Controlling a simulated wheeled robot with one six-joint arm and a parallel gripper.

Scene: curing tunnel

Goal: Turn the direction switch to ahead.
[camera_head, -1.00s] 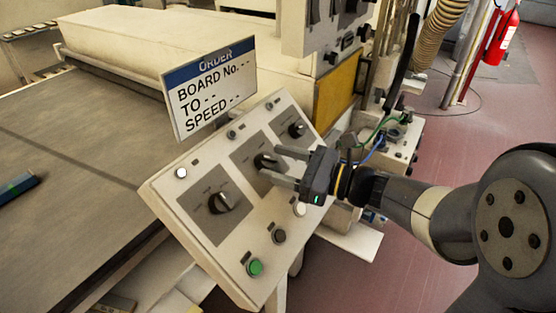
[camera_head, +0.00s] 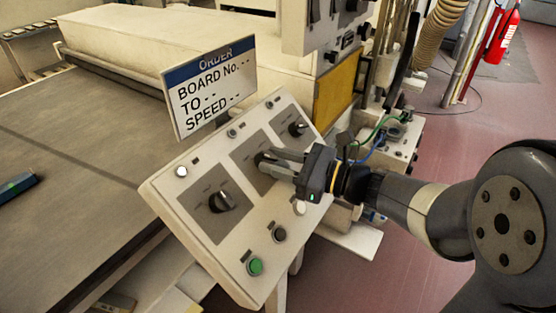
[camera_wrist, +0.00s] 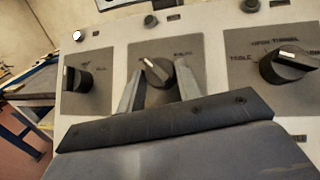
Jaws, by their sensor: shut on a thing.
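The sloped control panel (camera_head: 176,197) carries three black rotary switches in a row. My gripper (camera_head: 270,163) is shut on the middle switch (camera_wrist: 157,72), with one finger on each side of the knob. In the wrist view the knob's pale pointer mark tilts to the upper left. The fingers hide most of this switch in the head view. Its lettering is too blurred to read, so I cannot confirm it is the direction switch. The right switch in the wrist view (camera_wrist: 290,65) has TABLE and TUNNEL lettering. The left switch there (camera_wrist: 77,80) stands free.
A green button (camera_head: 255,267) and a black button (camera_head: 279,234) sit low on the panel. An order sign (camera_head: 210,88) stands behind its upper edge. A grey conveyor table (camera_head: 80,190) lies left. Cables and a small box (camera_head: 398,140) are right of the panel.

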